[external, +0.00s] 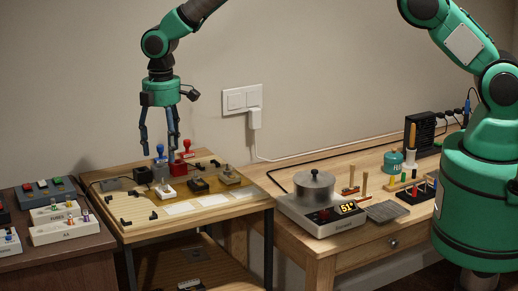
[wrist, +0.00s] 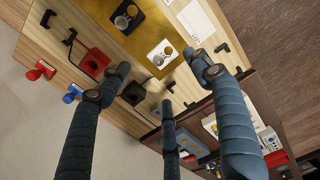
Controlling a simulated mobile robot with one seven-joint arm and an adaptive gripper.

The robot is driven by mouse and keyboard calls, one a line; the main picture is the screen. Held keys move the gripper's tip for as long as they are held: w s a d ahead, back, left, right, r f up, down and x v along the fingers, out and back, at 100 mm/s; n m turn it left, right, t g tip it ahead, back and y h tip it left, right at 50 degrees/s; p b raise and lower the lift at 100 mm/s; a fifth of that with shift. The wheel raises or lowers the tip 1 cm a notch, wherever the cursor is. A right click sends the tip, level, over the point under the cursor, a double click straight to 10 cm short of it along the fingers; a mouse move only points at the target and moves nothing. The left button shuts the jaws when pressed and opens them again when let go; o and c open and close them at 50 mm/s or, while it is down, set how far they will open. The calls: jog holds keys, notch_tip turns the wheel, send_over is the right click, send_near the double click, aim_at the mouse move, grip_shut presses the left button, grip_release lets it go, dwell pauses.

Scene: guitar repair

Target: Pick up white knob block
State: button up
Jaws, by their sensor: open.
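The white knob block (external: 165,191) sits on the small wooden table, near the left end of the yellow-brown mat. In the wrist view the white block (wrist: 162,53) shows near the top centre, with rounded knobs on its top. My gripper (external: 159,152) hangs above the table, fingers down and spread, behind and above the white block in the external view. In the wrist view the open fingers of my gripper (wrist: 157,70) spread below and around the block, with nothing between them. The exact height gap cannot be told.
A black block (external: 143,175), a red block (external: 179,171) and blue and red stamps stand close behind the white block. Two darker knob blocks (external: 198,185) (external: 229,176) sit to its right. Small black brackets lie around the mat. White labelled boxes (external: 65,229) stand on the left table.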

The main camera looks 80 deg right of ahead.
send_over(166, 190)
jog(key=shift+d+f, duration=0.15)
jog(key=shift+f, duration=1.25)
jog(key=shift+d+f, duration=0.1)
jog(key=shift+f, duration=1.3)
jog(key=shift+f, duration=0.1)
jog(key=shift+a+f, duration=0.15)
jog(key=shift+f, duration=2.4)
jog(key=shift+c, duration=0.5)
jog(key=c, duration=1.2)
